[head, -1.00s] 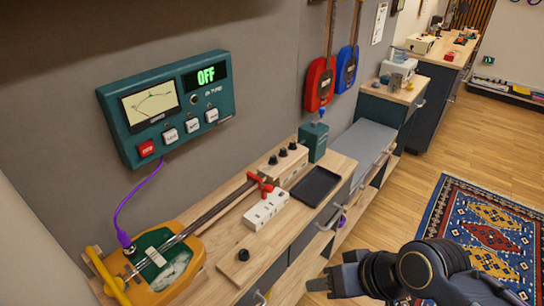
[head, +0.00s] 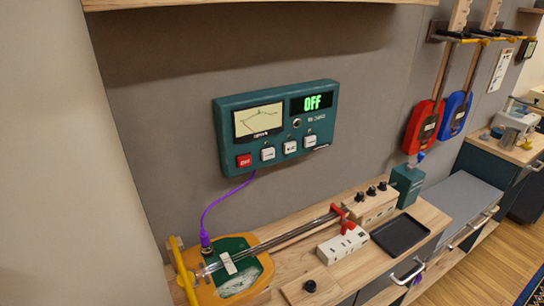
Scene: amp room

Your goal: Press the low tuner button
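The tuner (head: 277,124) is a dark green box mounted on the grey wall, left of centre in the head view. Neither of my grippers shows in the head view.
A purple cable (head: 216,202) runs from the tuner to a yellow-and-green guitar (head: 258,279) on the wooden bench. A white block (head: 342,244), a black tray (head: 400,234) and a knobbed box (head: 370,204) stand right of it. Red (head: 424,126) and blue (head: 455,114) guitars hang at right.

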